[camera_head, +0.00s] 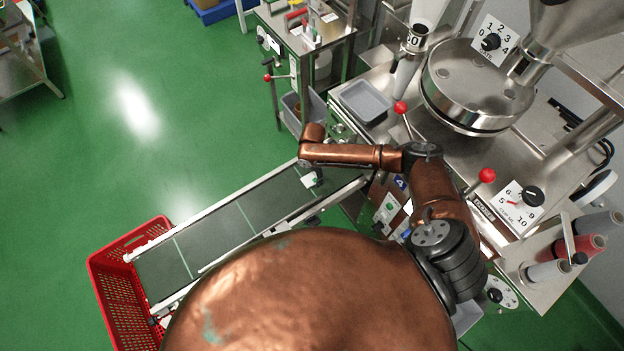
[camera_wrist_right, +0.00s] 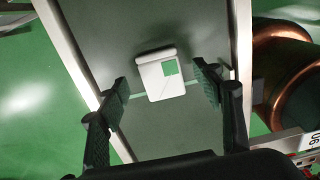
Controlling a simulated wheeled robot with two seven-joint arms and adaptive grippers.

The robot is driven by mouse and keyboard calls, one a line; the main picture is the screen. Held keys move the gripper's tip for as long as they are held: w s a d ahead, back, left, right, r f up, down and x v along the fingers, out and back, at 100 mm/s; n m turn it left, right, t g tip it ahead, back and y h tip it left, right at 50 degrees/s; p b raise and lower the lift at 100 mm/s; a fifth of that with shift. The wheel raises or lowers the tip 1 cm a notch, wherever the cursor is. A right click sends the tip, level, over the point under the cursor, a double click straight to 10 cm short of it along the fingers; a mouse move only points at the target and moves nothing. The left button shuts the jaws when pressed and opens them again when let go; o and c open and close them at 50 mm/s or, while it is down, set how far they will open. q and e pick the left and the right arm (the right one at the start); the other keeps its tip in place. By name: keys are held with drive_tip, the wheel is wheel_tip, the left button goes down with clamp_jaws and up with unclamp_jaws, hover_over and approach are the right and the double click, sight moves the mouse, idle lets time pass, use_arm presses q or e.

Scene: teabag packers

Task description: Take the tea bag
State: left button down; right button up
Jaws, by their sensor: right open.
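The tea bag (camera_wrist_right: 161,76) is a small white packet with a green square tag. It lies on the dark conveyor belt between the two fingers in the right wrist view. In the head view a small white patch, which looks like the tea bag (camera_head: 308,181), shows at the belt's upper end. My right gripper (camera_wrist_right: 163,86) is open, with one black finger on each side of the bag and a gap on both sides. In the head view my right gripper (camera_head: 316,178) is small and partly hidden by its wrist. My left gripper is not in view.
The conveyor (camera_head: 217,226) slopes from the packing machine (camera_head: 381,219) down to a red crate (camera_head: 103,274) at lower left. Its metal side rails (camera_wrist_right: 69,45) flank the fingers.

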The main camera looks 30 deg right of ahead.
drive_tip(key=shift+f, duration=0.9)
drive_tip(key=c, duration=0.8)
drive_tip(key=shift+c, duration=0.2)
